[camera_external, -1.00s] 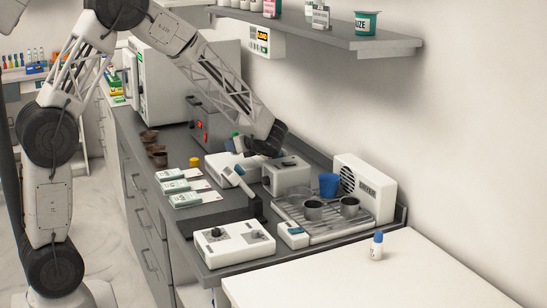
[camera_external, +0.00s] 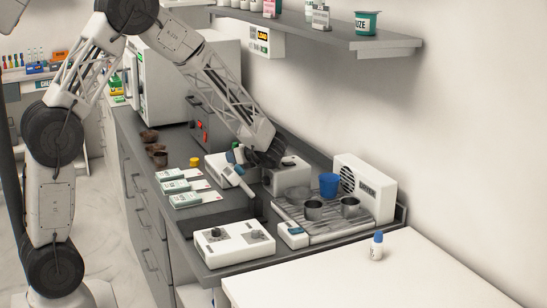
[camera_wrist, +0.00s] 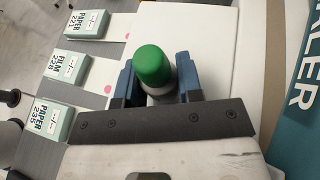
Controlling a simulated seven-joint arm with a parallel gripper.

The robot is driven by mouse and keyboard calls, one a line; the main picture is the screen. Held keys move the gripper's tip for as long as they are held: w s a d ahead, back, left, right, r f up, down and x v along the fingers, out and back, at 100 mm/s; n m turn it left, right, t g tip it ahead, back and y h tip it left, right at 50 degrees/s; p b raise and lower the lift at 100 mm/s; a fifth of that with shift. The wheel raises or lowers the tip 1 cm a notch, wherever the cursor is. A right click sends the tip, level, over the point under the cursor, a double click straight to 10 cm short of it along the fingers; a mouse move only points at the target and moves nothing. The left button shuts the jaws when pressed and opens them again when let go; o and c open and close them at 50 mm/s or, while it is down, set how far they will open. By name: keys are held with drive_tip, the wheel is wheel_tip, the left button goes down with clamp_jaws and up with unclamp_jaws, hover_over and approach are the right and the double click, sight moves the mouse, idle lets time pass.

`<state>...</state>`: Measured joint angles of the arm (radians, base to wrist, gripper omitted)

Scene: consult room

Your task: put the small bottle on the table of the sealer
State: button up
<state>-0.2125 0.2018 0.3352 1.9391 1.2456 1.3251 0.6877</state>
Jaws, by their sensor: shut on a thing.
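A small bottle with a green cap (camera_wrist: 152,66) stands between the blue fingers of my gripper (camera_wrist: 158,82) in the wrist view. My gripper is shut on it; its lower body is mostly hidden by the cap and fingers. A white flat surface (camera_wrist: 213,50) lies below and beside it, next to a teal panel (camera_wrist: 297,125) with letters ending in "LER", which looks like the sealer. In the external view the white machine (camera_external: 220,166) is under my gripper (camera_external: 238,156). I cannot tell whether the bottle touches the surface.
Paper and film boxes (camera_external: 178,186) lie left of the machine. A white box-shaped device (camera_external: 290,174) stands close on the right, beside a dryer (camera_external: 368,187) with metal cups. Another small bottle, blue-capped (camera_external: 376,246), stands on the front white table. A shelf (camera_external: 350,42) hangs above.

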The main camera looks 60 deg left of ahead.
drive_tip(key=o, duration=1)
drive_tip(key=shift+f, duration=0.1)
drive_tip(key=shift+c, duration=0.2)
drive_tip(key=shift+r, duration=0.2)
drive_tip(key=shift+w+d+r, duration=0.15)
drive_tip(key=shift+w+d, duration=0.05)
drive_tip(key=shift+d, duration=0.35)
drive_tip(key=shift+v, duration=1)
wheel_tip(320, 180, up, 7)
drive_tip(key=shift+a, duration=0.1)
drive_tip(key=shift+s, duration=0.1)
